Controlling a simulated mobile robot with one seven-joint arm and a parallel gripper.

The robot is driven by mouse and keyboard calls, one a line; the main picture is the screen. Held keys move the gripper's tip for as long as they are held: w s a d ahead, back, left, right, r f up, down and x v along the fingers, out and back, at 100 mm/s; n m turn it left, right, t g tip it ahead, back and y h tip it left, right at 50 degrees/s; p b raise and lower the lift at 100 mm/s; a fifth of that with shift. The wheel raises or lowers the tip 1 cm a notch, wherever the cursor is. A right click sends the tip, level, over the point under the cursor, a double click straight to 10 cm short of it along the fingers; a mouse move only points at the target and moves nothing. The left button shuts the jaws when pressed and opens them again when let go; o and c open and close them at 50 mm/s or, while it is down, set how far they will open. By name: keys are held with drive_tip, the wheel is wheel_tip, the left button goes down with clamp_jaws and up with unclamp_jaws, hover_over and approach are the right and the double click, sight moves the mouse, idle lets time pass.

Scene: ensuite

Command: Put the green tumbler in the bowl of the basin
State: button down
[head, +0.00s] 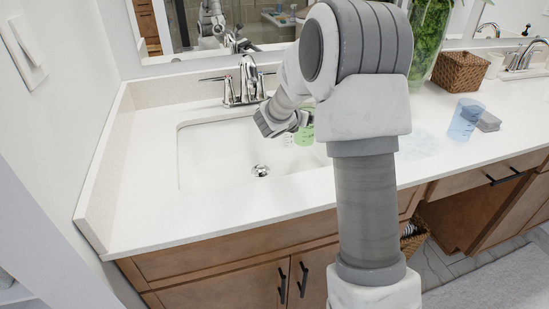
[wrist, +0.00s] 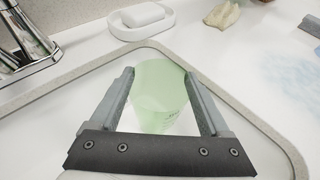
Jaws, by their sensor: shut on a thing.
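The green tumbler (head: 305,136) is a see-through light green cup, partly hidden behind my arm in the head view. In the wrist view the tumbler (wrist: 160,92) is between my two fingers. My gripper (wrist: 160,80) is shut on it; in the head view my gripper (head: 296,127) shows only in part. The basin (head: 215,160) is a white rectangular bowl sunk in the counter, with a drain in its floor. The tumbler appears over the right part of the bowl. I cannot tell how high its base is above the basin floor.
A chrome faucet (head: 246,85) stands behind the basin. A blue tumbler (head: 465,119) and a grey block (head: 488,122) stand to the right. A soap dish (wrist: 142,22) and a shell (wrist: 222,14) lie beyond the rim. A wicker basket (head: 460,71) is at the back right.

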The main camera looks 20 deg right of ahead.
drive_tip(key=a+f+b, duration=0.3)
drive_tip(key=a+f, duration=0.5)
drive_tip(key=shift+s+f, duration=0.2)
drive_tip(key=shift+f, duration=0.2)
drive_tip(key=shift+f, duration=0.2)
unclamp_jaws()
drive_tip(key=shift+r, duration=0.1)
